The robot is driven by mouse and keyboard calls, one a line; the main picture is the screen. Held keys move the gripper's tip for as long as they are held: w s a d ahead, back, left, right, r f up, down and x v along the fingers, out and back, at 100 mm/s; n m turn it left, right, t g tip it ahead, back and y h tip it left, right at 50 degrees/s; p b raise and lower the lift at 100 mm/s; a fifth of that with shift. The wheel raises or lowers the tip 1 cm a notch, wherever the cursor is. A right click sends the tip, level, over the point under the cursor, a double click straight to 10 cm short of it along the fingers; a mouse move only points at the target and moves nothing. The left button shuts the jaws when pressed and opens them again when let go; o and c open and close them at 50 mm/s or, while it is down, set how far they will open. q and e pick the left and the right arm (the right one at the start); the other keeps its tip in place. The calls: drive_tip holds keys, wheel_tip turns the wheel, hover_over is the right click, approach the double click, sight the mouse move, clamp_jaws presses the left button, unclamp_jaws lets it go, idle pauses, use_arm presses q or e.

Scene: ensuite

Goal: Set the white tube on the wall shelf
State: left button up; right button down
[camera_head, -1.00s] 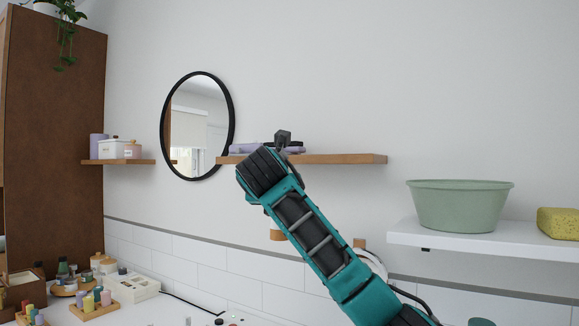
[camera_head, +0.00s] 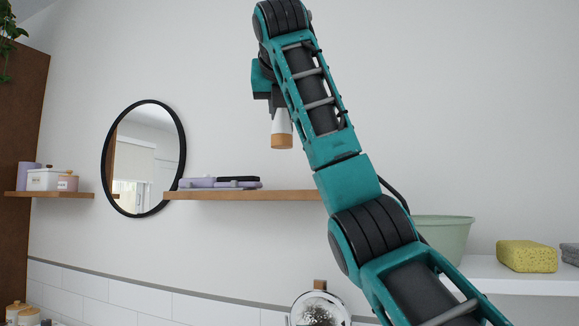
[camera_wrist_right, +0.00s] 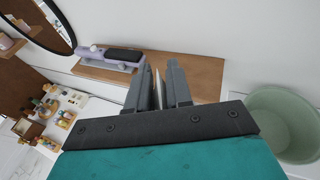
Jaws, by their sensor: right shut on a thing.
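The white tube (camera_head: 281,119) has a tan cap at its lower end and hangs upright, cap down. My right gripper (camera_head: 277,103) is shut on its upper part, partly hidden by my arm. The tube is in the air above the wooden wall shelf (camera_head: 285,195), apart from it. In the right wrist view a pale sliver of the tube (camera_wrist_right: 157,92) shows between the fingers, with the shelf (camera_wrist_right: 205,72) below. The shelf's right end is hidden behind my arm in the head view. My left gripper is not in view.
A lilac and black item (camera_head: 220,183) lies on the shelf's left part; the shelf to its right looks bare. A round mirror (camera_head: 145,158) hangs to the left. A green basin (camera_head: 445,238) and yellow sponge (camera_head: 526,256) stand on a white shelf at right.

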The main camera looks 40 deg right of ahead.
drive_tip(key=w+d+p, duration=0.5)
drive_tip(key=w+d, duration=0.2)
drive_tip(key=d, duration=0.7)
drive_tip(key=shift+a+f+b, duration=0.2)
drive_tip(key=shift+f+b, duration=0.25)
drive_tip(key=shift+f, duration=2.85)
drive_tip(key=shift+w+d+f, duration=0.15)
drive_tip(key=shift+d+f, duration=0.05)
drive_tip(key=shift+f, duration=0.05)
drive_tip(key=c, duration=1)
unclamp_jaws()
